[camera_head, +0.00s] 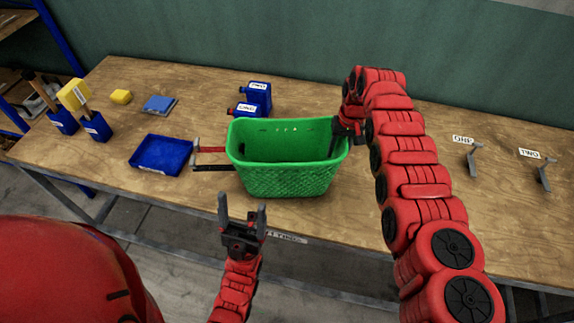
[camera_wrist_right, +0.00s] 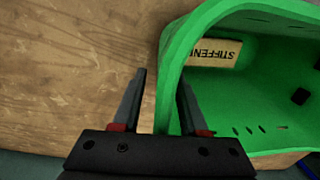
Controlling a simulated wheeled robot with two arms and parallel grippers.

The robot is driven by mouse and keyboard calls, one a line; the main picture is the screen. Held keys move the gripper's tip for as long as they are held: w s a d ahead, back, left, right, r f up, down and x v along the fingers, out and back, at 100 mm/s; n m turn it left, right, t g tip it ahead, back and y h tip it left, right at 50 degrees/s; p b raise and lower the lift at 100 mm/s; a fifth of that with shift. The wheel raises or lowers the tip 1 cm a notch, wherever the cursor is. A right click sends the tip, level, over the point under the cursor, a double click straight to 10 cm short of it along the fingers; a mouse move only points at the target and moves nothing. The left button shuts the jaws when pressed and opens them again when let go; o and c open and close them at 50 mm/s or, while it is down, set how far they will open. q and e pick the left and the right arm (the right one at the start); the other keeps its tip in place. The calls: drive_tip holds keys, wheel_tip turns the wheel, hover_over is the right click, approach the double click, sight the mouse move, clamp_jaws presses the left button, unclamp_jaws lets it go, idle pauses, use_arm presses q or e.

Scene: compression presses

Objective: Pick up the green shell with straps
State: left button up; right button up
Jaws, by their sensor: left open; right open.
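The green shell (camera_head: 290,180) is a basket-like open tub standing upright near the front middle of the wooden table. Red and black straps (camera_head: 211,150) stick out from its left side, with a grey end piece. My right gripper (camera_head: 338,143) is at the shell's right rim. In the right wrist view its open fingers (camera_wrist_right: 160,105) stand on either side of the green wall (camera_wrist_right: 171,75), one outside and one inside. My left gripper (camera_head: 242,212) is open and empty, in front of the table edge, left of the shell's middle.
A blue tray (camera_head: 161,155) lies left of the straps. Blue containers (camera_head: 257,95) stand behind the shell. Grey hooks (camera_head: 475,158) are at right.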

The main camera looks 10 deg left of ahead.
drive_tip(key=shift+f+b, duration=0.25)
drive_tip(key=shift+b, duration=0.05)
idle(0.5)
clamp_jaws()
idle(1.3)
